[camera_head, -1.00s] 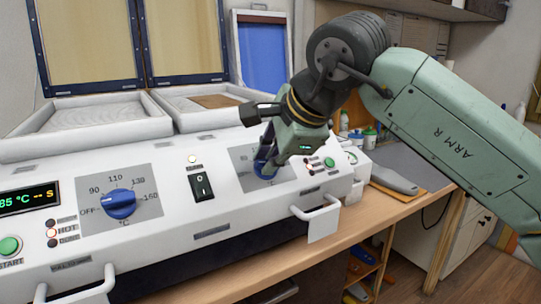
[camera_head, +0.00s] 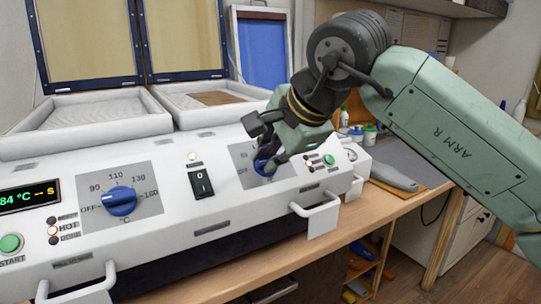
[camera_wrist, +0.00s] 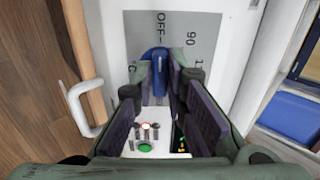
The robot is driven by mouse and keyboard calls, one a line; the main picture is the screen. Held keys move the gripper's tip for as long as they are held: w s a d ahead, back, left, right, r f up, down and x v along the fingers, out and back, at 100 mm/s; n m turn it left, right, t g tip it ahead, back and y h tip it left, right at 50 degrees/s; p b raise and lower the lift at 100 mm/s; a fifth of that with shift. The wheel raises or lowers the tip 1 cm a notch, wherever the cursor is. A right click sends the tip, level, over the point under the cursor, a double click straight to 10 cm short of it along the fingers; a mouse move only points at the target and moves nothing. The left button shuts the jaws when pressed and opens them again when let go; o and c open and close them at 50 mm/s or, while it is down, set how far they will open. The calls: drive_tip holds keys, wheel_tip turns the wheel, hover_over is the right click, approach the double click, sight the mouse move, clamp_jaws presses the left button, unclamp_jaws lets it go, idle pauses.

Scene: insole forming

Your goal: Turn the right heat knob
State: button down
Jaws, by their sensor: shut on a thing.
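The right heat knob (camera_head: 264,166) is blue and sits on a grey dial plate on the white machine's sloped front, partly hidden by my fingers. It also shows in the wrist view (camera_wrist: 155,62), between the two fingertips, with its grip standing upright in the picture. The dial print "OFF" and "90" shows beyond it; the exact setting is hard to read. My gripper (camera_head: 268,158) is shut on this knob, and in the wrist view its dark pads (camera_wrist: 154,88) are on both sides of it.
The left heat knob (camera_head: 119,201), a black rocker switch (camera_head: 202,184) and a green button (camera_head: 329,160) are on the same panel. A white handle (camera_head: 318,216) sticks out at the front below the right dial. Two open trays (camera_head: 95,139) stand behind.

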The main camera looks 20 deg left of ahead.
drive_tip(key=c, duration=1.6)
unclamp_jaws()
drive_tip(key=v, duration=1.2)
